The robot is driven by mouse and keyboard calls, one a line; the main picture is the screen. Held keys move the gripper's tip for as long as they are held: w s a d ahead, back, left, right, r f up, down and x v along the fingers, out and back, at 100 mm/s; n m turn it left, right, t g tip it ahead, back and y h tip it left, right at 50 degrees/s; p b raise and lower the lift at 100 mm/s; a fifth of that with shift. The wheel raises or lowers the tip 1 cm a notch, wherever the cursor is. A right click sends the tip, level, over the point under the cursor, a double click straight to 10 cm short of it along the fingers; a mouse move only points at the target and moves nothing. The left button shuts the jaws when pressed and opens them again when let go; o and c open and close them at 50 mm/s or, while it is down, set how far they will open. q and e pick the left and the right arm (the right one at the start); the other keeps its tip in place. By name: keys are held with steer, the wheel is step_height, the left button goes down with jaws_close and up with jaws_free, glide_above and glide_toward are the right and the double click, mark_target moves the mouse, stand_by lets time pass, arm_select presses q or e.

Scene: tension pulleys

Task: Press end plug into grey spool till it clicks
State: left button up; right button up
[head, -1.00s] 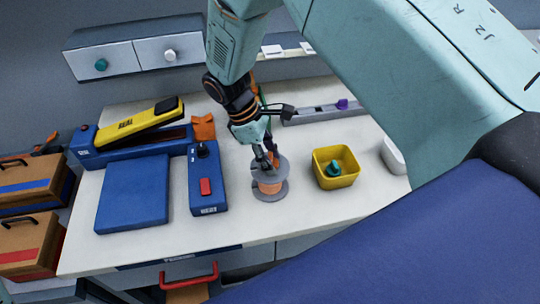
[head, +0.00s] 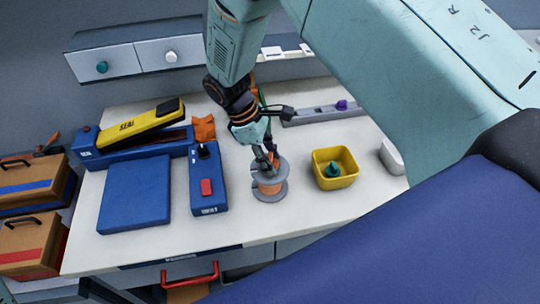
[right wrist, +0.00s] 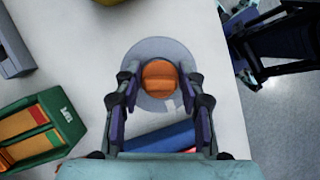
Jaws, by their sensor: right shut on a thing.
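The grey spool (head: 270,193) stands upright on the white table, with an orange winding between its two grey flanges. Its round upper flange shows in the right wrist view (right wrist: 150,49). My right gripper (head: 270,160) points down at the top of the spool. It is shut on the orange end plug (right wrist: 160,81), which sits between the two fingers over the middle of the flange. Whether the plug is seated in the spool's hole cannot be told, as the plug and fingers cover it.
A yellow bin (head: 335,181) with a teal piece stands right of the spool. A blue box with a red button (head: 207,187) stands left, beside a blue pad (head: 135,194). A yellow-and-blue sealer (head: 137,128) and a grey rail (head: 322,114) lie behind. The table in front is clear.

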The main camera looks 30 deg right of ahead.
steer(key=shift+f, duration=0.1)
stand_by(0.3)
steer(key=shift+f, duration=0.15)
stand_by(0.4)
steer(key=shift+d+r, duration=0.1)
steer(key=shift+r, duration=0.15)
steer(key=shift+p, duration=0.45)
steer(key=shift+f, duration=0.1)
stand_by(0.5)
